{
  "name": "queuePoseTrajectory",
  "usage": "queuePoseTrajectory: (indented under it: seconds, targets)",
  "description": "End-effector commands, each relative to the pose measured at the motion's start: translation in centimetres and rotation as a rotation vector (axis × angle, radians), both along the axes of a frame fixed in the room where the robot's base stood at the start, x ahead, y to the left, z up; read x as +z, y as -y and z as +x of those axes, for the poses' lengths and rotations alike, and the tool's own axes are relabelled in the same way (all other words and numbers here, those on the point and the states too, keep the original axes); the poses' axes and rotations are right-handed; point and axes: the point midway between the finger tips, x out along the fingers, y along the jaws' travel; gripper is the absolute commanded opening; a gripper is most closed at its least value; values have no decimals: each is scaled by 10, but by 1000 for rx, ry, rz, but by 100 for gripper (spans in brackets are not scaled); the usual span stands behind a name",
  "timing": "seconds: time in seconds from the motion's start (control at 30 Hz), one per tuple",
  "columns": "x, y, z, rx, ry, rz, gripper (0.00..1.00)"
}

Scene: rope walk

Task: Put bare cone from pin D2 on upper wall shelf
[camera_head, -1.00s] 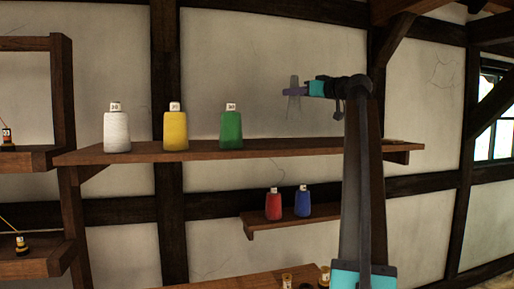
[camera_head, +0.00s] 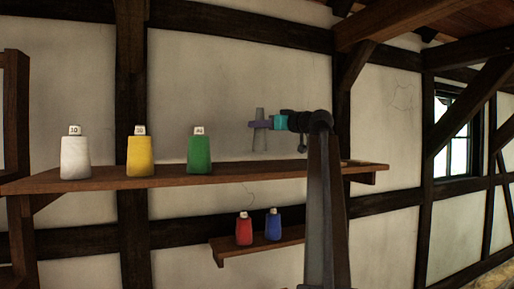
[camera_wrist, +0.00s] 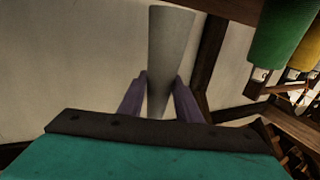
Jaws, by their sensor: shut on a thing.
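My gripper (camera_head: 259,125) is shut on a bare grey cone (camera_head: 260,115). The cone is upright in the head view, its narrow end up, and its lower part is pale against the wall. In the wrist view the same cone (camera_wrist: 169,50) stands between the two purple fingers (camera_wrist: 160,98). The upper wall shelf (camera_head: 255,172) is a long brown board. The cone appears above the board's level, to the right of the green cone, and apart from the board.
On the upper shelf stand a white cone (camera_head: 75,157), a yellow cone (camera_head: 139,156) and a green cone (camera_head: 200,154). A lower shelf (camera_head: 262,247) holds a red cone (camera_head: 244,231) and a blue cone (camera_head: 273,226). The upper board is clear right of the green cone.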

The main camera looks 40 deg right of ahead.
Motion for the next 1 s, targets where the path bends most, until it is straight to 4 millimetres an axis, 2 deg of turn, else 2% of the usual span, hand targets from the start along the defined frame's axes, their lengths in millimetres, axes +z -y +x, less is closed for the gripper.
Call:
queuePoseTrajectory:
  seconds: [0.3,0.77,1.0]
  targets:
    - [-28,-1,0,1,-1,1,10]
    - [-31,-1,1,2,-1,1,10]
    - [-49,-3,1,3,-1,2,10]
